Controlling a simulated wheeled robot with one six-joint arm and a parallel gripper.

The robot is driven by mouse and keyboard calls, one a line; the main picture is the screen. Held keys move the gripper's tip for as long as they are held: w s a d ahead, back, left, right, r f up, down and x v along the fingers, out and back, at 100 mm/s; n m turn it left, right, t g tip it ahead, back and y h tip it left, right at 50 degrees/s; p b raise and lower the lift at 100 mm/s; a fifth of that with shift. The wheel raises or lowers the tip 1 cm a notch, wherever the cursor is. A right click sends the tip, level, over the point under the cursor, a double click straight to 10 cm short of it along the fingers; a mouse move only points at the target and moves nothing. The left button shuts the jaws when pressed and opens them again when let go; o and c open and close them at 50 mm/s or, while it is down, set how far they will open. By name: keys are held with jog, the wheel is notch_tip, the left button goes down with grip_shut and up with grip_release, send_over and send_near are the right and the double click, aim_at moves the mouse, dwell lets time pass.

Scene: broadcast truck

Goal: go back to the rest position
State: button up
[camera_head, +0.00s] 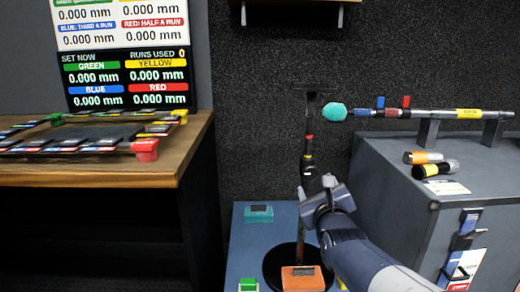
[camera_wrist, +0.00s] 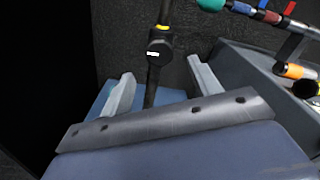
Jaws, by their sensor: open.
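My gripper (camera_wrist: 161,76) shows in the wrist view with its two pale fingers spread wide. Nothing is held between them. A dark upright stand pole (camera_wrist: 153,72) with a yellow ring shows between the fingers in that view; I cannot tell how far beyond them it is. In the head view my arm reaches up from the lower right, and its end is in front of the pole (camera_head: 308,148), partly hiding it. The fingers cannot be made out clearly there. The pole rises from a round black base (camera_head: 275,265).
A wooden desk (camera_head: 190,150) with colored blocks stands left, below a readout board (camera_head: 125,75). A grey cabinet (camera_head: 385,185) at right carries a boom pole (camera_head: 440,113) on supports and two microphones (camera_head: 435,168). Small blocks, including an orange one (camera_head: 303,279), sit around the base on a blue surface (camera_head: 240,240).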

aim_at(311, 175)
jog(key=w+b, duration=0.1)
jog(key=w, duration=0.5)
jog(key=shift+w, duration=0.15)
